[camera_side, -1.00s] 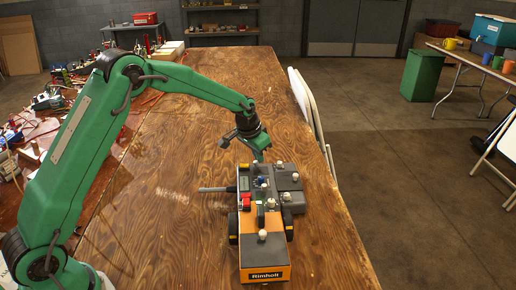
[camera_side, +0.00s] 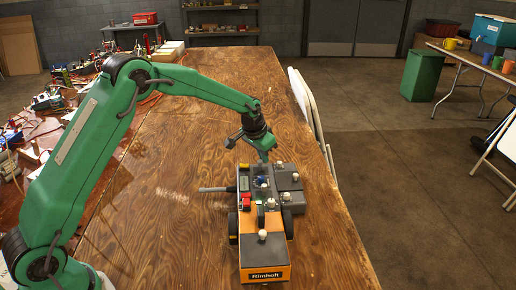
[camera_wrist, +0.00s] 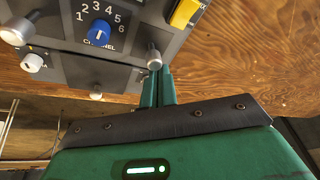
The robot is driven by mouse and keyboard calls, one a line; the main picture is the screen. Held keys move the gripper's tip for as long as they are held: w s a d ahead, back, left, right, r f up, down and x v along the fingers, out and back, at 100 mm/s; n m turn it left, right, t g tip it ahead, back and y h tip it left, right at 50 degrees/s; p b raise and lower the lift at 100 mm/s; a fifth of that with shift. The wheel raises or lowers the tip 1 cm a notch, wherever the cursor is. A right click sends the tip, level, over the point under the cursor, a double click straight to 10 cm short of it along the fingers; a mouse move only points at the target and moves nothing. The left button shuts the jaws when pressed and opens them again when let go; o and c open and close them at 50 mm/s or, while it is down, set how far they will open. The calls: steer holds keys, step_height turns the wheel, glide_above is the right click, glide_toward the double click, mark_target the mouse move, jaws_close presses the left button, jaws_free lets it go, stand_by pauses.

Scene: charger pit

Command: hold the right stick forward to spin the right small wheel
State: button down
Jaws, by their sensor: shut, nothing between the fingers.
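The control unit with orange and grey parts (camera_side: 264,250), marked Rimholt, sits on the wooden table. In the wrist view, a stick with a pale metal knob (camera_wrist: 153,56) stands right at the tips of my gripper (camera_wrist: 160,72); I cannot tell whether they touch. Another similar stick (camera_wrist: 17,33) stands at the left edge of that view. My gripper's green fingers are together with nothing between them. In the side view my gripper (camera_side: 264,158) is over the far end of the unit. Dark wheels show at the unit's left (camera_side: 233,228) and right (camera_side: 288,222); I cannot tell whether either turns.
A blue channel dial (camera_wrist: 98,33) and a yellow switch (camera_wrist: 186,12) are close to the stick. White knobs (camera_wrist: 33,62) stick out nearby. A grey rod (camera_side: 214,189) juts left from the unit. The table (camera_side: 190,130) beyond is clear.

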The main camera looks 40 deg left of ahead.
steer(key=shift+w, duration=0.2)
steer(key=shift+w+d+r, duration=0.1)
steer(key=shift+w+d, duration=0.05)
steer(key=shift+w, duration=0.75)
steer(key=shift+w+d, duration=0.15)
steer(key=shift+w, duration=0.7)
steer(key=a+v, duration=0.1)
steer(key=v, duration=0.9)
steer(key=shift+s, duration=0.2)
